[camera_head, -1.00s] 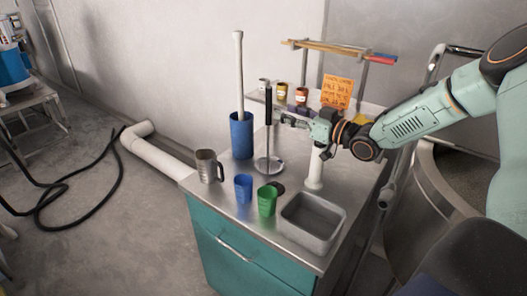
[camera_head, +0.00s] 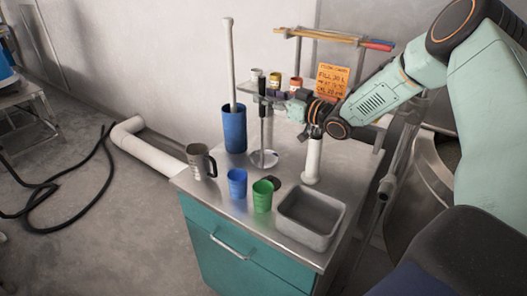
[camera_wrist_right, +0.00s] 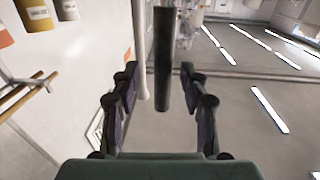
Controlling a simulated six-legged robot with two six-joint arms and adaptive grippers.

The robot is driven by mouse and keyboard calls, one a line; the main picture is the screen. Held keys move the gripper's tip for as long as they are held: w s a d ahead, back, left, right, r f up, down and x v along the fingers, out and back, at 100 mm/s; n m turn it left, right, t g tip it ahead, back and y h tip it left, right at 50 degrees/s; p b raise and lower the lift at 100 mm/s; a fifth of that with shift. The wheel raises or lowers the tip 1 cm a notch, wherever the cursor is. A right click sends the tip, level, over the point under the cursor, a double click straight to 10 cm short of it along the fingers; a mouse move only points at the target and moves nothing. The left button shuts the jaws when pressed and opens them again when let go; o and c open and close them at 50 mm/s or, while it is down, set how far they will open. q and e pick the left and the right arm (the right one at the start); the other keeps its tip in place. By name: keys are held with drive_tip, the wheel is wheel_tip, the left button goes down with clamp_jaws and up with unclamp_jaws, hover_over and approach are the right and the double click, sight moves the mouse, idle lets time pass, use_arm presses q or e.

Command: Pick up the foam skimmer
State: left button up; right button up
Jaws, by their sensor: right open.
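The foam skimmer has a black handle (camera_head: 262,128) and a round metal disc (camera_head: 264,159) at its foot. It stands upright on the metal cabinet top. My right gripper (camera_head: 264,96) reaches in from the right at the upper handle. In the right wrist view the dark handle (camera_wrist_right: 163,60) lies between the two spread fingers of the open gripper (camera_wrist_right: 160,105), with a gap on each side. In the head view the gripper covers part of the handle. My left gripper is not in view.
A blue cylinder (camera_head: 234,130) with a white rod stands left of the skimmer. A metal jug (camera_head: 201,162), blue cup (camera_head: 237,183), green cup (camera_head: 262,197) and grey basin (camera_head: 310,219) stand in front. A white post (camera_head: 312,160) is to the right. Small jars stand behind.

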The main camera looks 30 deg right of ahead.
drive_tip(key=shift+w+a, duration=0.4)
drive_tip(key=shift+w, duration=0.2)
drive_tip(key=shift+w+a+r, duration=0.25)
drive_tip(key=shift+a, duration=0.05)
drive_tip(key=shift+w+d+f, duration=0.1)
drive_tip(key=shift+d+f, duration=0.05)
drive_tip(key=shift+d, duration=0.2)
drive_tip(key=shift+w+a, duration=0.1)
drive_tip(key=shift+a, duration=0.05)
drive_tip(key=c, duration=0.3)
drive_tip(key=shift+a, duration=0.15)
drive_tip(key=c, duration=0.3)
drive_tip(key=shift+d, duration=0.2)
clamp_jaws()
drive_tip(key=shift+a, duration=0.1)
